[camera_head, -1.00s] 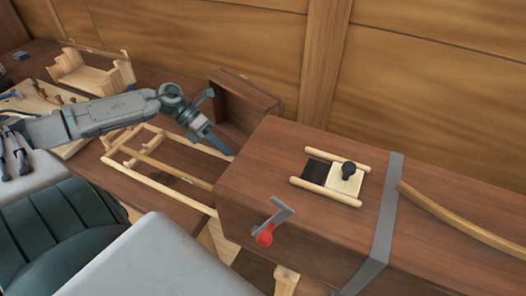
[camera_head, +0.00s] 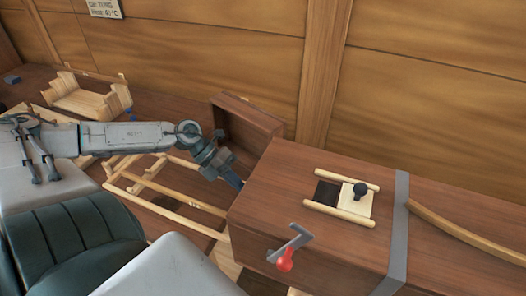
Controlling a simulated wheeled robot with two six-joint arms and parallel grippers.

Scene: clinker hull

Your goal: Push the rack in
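The rack (camera_head: 170,208), a pale wooden frame of long rails with cross slats, lies at the left of the brown wooden chest (camera_head: 262,205). Its right end meets the chest's open left end; how far it reaches inside is hidden. The chest's brown door (camera_head: 245,128) stands open behind the rack. My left gripper (camera_head: 233,181) is above the rack's right part, close to the chest's open end. Its fingers point down and right; I cannot tell whether they touch the rack or are parted. My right gripper is not in view.
A grey latch with a red knob (camera_head: 285,262) sticks out at the chest's front edge. A pale sliding vent with a black knob (camera_head: 360,189) and a grey strap (camera_head: 398,225) are on top. A pale wooden cradle (camera_head: 90,98) stands at the back left. A wall closes the back.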

